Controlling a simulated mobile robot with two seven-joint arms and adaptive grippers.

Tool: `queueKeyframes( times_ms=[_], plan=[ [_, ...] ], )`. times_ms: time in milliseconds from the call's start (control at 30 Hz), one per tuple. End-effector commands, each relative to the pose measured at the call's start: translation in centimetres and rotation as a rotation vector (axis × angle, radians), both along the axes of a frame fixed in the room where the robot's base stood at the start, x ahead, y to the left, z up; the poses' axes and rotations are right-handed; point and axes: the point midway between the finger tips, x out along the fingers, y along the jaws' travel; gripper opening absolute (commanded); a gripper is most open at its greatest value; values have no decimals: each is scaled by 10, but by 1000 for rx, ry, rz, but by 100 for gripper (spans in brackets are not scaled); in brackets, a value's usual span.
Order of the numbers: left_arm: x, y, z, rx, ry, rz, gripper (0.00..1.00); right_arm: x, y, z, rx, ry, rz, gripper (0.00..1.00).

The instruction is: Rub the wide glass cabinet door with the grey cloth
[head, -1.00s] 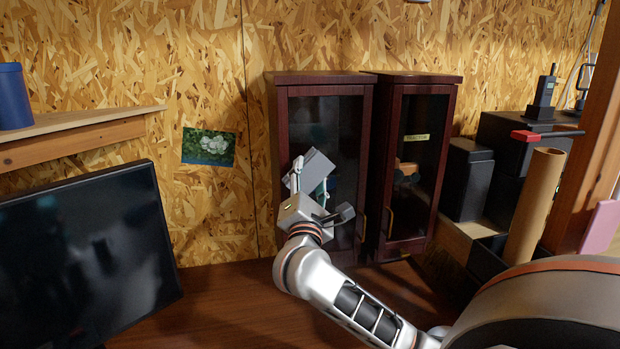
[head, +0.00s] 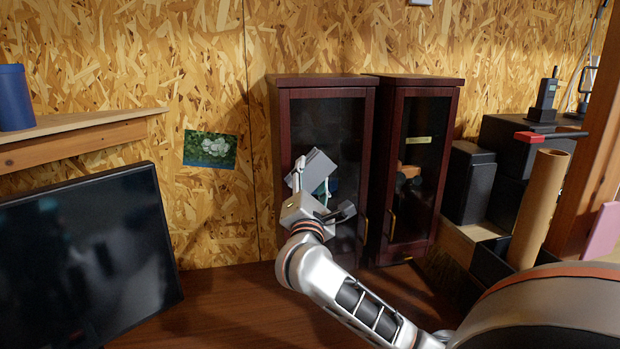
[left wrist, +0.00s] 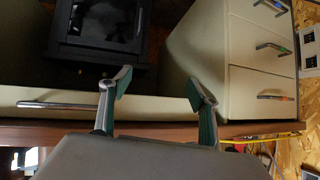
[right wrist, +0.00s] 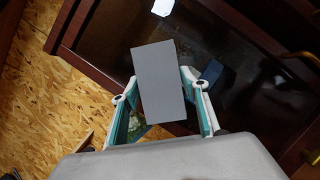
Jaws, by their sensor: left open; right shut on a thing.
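The grey cloth (head: 319,166) looks like a flat grey block. My right gripper (head: 312,182) is shut on it, in front of the left dark-red cabinet. The right wrist view shows the cloth (right wrist: 160,80) between the two fingers, over the glass. The wide glass door (head: 345,125) is the left cabinet's, with a dark red frame; it is shut. The cloth covers part of its lower left glass; I cannot tell whether it touches. In the left wrist view my left gripper (left wrist: 158,92) is open and empty, away from the cabinets.
A narrower glass-door cabinet (head: 420,150) stands close on the right. A dark monitor (head: 85,255) stands at the left under a wooden shelf (head: 80,140). Black boxes and a cardboard tube (head: 538,208) are at the right. White drawers (left wrist: 262,55) show in the left wrist view.

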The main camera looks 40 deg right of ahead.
Motion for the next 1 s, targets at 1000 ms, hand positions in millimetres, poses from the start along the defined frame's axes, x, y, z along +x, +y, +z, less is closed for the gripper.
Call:
queueKeyframes(
  times_ms=[1000],
  plan=[
    [-6, 0, -20, 1, 17, 0, 61, -33, -59, -1, -2, 1, -2, 23]
  ],
)
